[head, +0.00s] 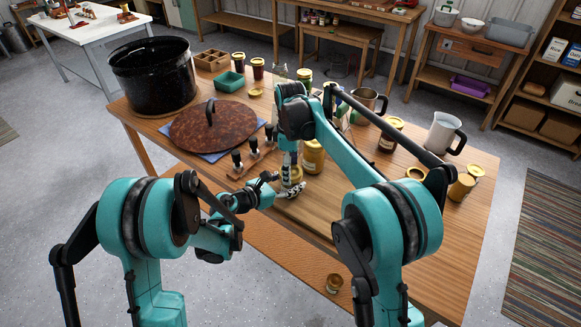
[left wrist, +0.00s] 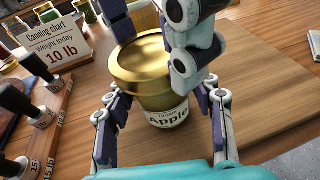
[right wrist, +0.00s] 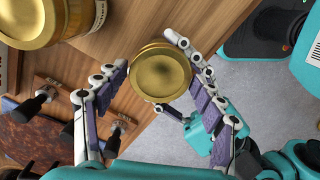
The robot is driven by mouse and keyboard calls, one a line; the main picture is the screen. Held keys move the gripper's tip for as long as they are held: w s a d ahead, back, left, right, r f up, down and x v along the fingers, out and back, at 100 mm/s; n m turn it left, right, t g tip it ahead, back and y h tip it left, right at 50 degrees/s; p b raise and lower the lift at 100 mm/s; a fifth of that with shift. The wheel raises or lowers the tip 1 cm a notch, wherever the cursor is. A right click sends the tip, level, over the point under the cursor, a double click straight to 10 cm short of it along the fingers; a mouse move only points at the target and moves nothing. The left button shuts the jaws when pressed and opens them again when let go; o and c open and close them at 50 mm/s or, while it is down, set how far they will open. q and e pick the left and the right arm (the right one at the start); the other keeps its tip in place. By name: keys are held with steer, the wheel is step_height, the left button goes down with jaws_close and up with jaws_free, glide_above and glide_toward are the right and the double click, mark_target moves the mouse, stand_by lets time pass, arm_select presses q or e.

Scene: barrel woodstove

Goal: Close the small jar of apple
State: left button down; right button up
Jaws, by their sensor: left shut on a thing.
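The small apple jar (left wrist: 165,105) stands on the wooden board, its label partly readable in the left wrist view. A gold lid (left wrist: 140,60) is on its mouth; whether it is screwed tight I cannot tell. My left gripper (head: 290,190) is shut around the jar's body, one finger on each side. My right gripper (right wrist: 148,48) comes from above, with its fingers on either side of the lid (right wrist: 162,74). The fingertips are very close to the lid's rim; I cannot tell whether they press on it.
A larger gold-lidded jar (head: 313,157) stands just behind the small jar. A black pot (head: 152,75), a brown pot lid (head: 215,128) and a sign (left wrist: 50,45) reading "Canning chart" are nearby. A mug (head: 441,133) stands at the right. The board's front (head: 315,212) is clear.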

steer(key=c, duration=0.6)
steer(key=m, duration=1.1)
steer(key=shift+m, duration=0.3)
steer(key=o, duration=1.3)
steer(key=shift+o, duration=0.2)
step_height(320, 180, up, 12)
